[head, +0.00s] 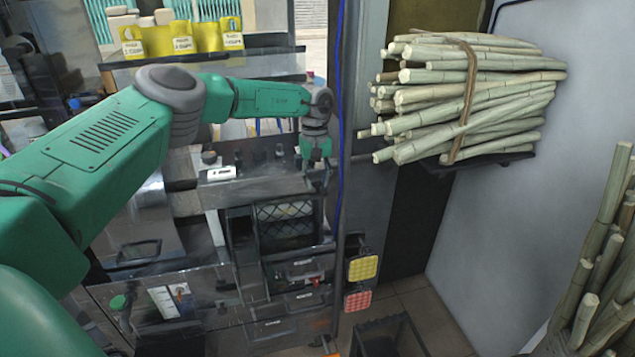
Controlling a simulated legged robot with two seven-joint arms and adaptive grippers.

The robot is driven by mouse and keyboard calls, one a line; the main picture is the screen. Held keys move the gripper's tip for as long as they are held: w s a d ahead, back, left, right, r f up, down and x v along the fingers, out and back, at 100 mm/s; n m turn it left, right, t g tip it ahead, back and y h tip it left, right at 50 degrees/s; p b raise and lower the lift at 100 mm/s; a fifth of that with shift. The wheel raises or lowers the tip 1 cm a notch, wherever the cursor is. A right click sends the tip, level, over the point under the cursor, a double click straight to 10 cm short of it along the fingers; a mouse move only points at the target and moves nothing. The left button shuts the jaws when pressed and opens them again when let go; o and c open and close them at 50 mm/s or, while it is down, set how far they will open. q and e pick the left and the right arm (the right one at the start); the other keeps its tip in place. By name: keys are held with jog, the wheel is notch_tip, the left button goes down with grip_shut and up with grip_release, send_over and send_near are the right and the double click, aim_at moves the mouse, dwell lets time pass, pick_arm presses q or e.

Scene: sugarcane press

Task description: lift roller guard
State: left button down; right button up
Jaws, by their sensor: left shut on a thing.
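The sugarcane press stands in the middle of the head view, with a grey metal top. The roller guard (285,221) looks to be the dark mesh panel in the front of the press. My left arm reaches in from the left, and its green and grey left gripper (318,172) points down at the right end of the press top, above and right of the mesh. It is shut on what appears to be the guard's edge; the fingertips are small and the contact is partly hidden. My right gripper is not in view.
A tied bundle of cane (465,95) rests on a wall shelf at the upper right. More cane (595,265) stands at the right edge. A blue cable and post run just right of the gripper. Yellow (363,268) and red (358,300) pads sit below. A dark crate (385,335) is on the floor.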

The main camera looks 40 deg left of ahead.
pick_arm(q)
jog(key=c, duration=1.5)
grip_release()
jog(key=shift+w+a+r, duration=0.15)
jog(key=shift+w+r, duration=0.1)
jog(key=shift+r, duration=0.05)
jog(key=shift+o, duration=0.9)
jog(key=shift+f, duration=0.2)
jog(key=shift+r, duration=0.25)
jog(key=r, duration=0.3)
jog(key=a+r, duration=0.1)
jog(key=r, duration=0.3)
jog(key=w+r, duration=0.1)
jog(key=r, duration=0.3)
jog(key=shift+a+r, duration=0.15)
